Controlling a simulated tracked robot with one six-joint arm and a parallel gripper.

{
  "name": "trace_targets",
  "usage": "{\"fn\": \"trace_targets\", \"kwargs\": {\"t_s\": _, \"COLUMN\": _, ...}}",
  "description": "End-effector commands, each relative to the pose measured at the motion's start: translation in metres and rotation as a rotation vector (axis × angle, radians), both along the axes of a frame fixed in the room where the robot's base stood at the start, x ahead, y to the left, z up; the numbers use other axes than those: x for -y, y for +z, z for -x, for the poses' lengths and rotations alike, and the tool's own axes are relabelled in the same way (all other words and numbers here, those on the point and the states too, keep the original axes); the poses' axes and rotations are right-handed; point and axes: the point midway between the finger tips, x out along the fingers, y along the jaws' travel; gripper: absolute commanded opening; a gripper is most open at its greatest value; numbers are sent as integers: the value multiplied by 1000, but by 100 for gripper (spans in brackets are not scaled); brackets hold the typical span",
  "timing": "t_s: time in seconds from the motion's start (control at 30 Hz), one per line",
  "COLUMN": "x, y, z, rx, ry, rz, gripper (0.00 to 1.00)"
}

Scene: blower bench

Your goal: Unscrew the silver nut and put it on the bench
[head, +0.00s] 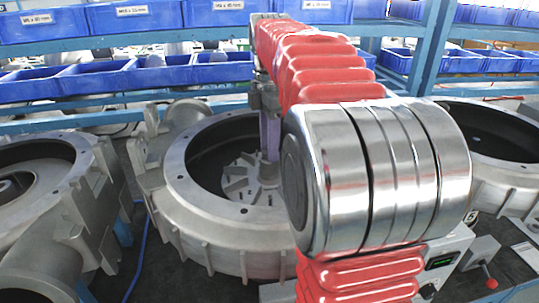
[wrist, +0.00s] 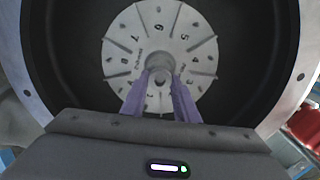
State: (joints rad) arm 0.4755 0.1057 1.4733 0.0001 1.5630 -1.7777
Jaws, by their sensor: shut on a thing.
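The silver nut (wrist: 160,77) shows at the hub of a numbered silver impeller (wrist: 190,50) in the wrist view. My gripper (wrist: 162,90) has two purple fingers, one on each side of the nut, shut on it. In the head view my gripper (head: 268,165) reaches down into the blower housing (head: 180,185), with its tips at the impeller's centre. The impeller's finned disc (head: 242,187) is partly visible there. The nut is too small and covered to make out in the head view. Whether its thread is engaged cannot be told.
Similar open housings stand at the left (head: 40,200) and the right (head: 495,130). The round housing wall (wrist: 290,60) surrounds my gripper. A control box (head: 445,260) and a red-knobbed lever (head: 491,283) are at the front right. Blue bins (head: 130,17) line the shelves behind.

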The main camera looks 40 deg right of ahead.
Motion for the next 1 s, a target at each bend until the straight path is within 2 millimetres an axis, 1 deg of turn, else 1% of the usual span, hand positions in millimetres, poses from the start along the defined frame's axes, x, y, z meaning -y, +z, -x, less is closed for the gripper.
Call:
{"fn": "trace_targets", "kwargs": {"t_s": 0.53, "x": 0, "y": 0, "z": 0, "rx": 2, "ry": 409, "rz": 1, "gripper": 3}}
{"fn": "trace_targets", "kwargs": {"t_s": 0.63, "x": 0, "y": 0, "z": 0, "rx": 2, "ry": 445, "rz": 1, "gripper": 3}}
{"fn": "trace_targets", "kwargs": {"t_s": 0.83, "x": 0, "y": 0, "z": 0, "rx": 2, "ry": 449, "rz": 1, "gripper": 3}}
{"fn": "trace_targets", "kwargs": {"t_s": 0.87, "x": 0, "y": 0, "z": 0, "rx": 2, "ry": 449, "rz": 1, "gripper": 28}}
{"fn": "trace_targets", "kwargs": {"t_s": 0.97, "x": 0, "y": 0, "z": 0, "rx": 1, "ry": 449, "rz": 1, "gripper": 35}}
{"fn": "trace_targets", "kwargs": {"t_s": 1.0, "x": 0, "y": 0, "z": 0, "rx": 1, "ry": 448, "rz": 1, "gripper": 35}}
